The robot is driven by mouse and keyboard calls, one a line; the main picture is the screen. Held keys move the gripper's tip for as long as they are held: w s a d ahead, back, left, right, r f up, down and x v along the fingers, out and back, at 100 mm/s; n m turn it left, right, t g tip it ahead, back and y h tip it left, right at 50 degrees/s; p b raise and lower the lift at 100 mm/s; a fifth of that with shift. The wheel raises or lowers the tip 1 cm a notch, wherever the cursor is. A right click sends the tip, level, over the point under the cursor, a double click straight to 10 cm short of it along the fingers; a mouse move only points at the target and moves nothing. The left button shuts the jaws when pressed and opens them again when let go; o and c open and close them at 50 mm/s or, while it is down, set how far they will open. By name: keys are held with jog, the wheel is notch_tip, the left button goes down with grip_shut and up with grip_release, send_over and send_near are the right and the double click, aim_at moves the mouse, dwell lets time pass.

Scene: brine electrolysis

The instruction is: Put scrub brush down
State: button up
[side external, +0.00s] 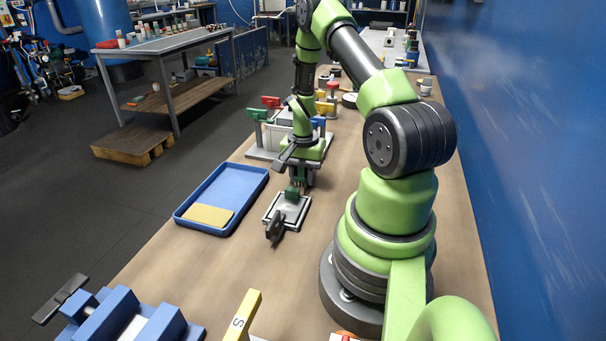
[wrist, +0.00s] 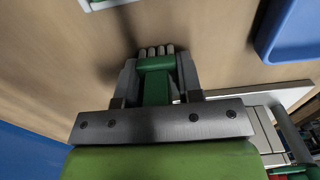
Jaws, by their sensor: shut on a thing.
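The green scrub brush (wrist: 155,84) is between my gripper's two grey fingers in the wrist view, with several pale, rounded bristle tufts at its far end. My gripper (wrist: 156,78) is shut on it. In the side view my gripper (side external: 303,183) points down, low over the wooden table (side external: 335,205), just behind a small grey plate. The brush is hard to make out there. I cannot tell whether it touches the table.
The grey plate (side external: 275,211) bears a green piece (side external: 291,194), with a black handle (side external: 275,229) in front. A blue tray (side external: 248,180) holding a tan pad (side external: 208,216) lies left. A blue vise (side external: 130,318) stands at the front. Colored-handled valves (side external: 271,102) stand behind my gripper.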

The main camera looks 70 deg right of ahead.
jog(key=o, duration=1)
jog(key=shift+f, duration=0.1)
notch_tip(320, 180, up, 12)
jog(key=shift+r, duration=0.1)
jog(key=w+a+r+n+t, duration=0.35)
jog(key=a+r+n, duration=0.35)
jog(key=a+r, duration=0.75)
jog(key=s+a+r+n+t, duration=0.1)
jog(key=s+a+n, duration=0.1)
jog(key=s+a, duration=0.1)
jog(key=s+a+r+n+t+y, duration=0.1)
jog(key=s+a+r+n, duration=0.1)
jog(key=a, duration=0.3)
jog(key=s+a+r+n+t+y, duration=0.1)
jog(key=s+a+n, duration=0.2)
jog(key=a, duration=0.1)
jog(key=shift+s+a+r+t, duration=0.1)
jog(key=shift+s+r+t, duration=0.2)
jog(key=shift+s+t, duration=0.05)
